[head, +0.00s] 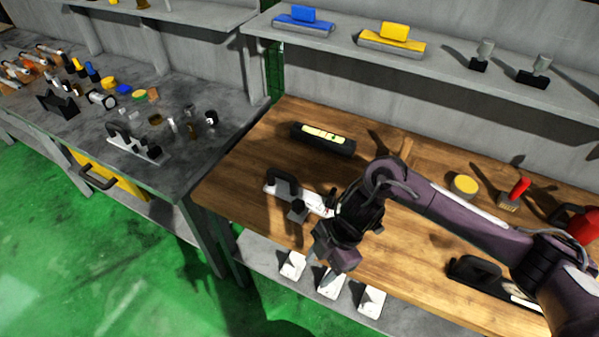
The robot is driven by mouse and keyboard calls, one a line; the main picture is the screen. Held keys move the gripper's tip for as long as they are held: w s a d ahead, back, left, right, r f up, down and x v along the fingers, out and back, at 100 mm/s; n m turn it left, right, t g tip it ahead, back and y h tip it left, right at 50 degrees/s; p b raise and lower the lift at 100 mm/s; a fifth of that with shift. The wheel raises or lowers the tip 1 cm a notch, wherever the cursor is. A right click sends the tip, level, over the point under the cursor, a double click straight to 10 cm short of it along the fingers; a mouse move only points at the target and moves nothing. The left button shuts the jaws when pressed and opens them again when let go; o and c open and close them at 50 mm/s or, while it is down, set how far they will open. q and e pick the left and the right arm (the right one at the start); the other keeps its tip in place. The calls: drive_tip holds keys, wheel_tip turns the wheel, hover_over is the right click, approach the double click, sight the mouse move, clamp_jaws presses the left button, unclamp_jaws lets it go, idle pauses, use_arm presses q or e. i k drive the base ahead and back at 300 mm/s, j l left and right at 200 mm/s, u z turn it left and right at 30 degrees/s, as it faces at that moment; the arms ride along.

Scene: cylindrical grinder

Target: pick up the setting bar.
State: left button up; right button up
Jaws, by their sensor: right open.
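I cannot tell for sure which object is the setting bar. A black-and-pale bar-like piece (283,188) with raised black parts lies on the wooden bench, just left of my right gripper, which hides its right end. A dark bar with a yellow-green face (323,137) lies farther back on the bench. My right gripper (322,266) is open and points down over the bench's front edge. Nothing shows held in it. My left gripper is not in view.
White blocks (371,300) sit on a lower shelf below the bench front. At right are a yellow round tin (464,186), a red-handled brush (515,194) and a black tool (474,270). A grey table (60,150) with many small parts stands left.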

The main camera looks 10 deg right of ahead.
sight(282, 185)
drive_tip(key=i, duration=1.05)
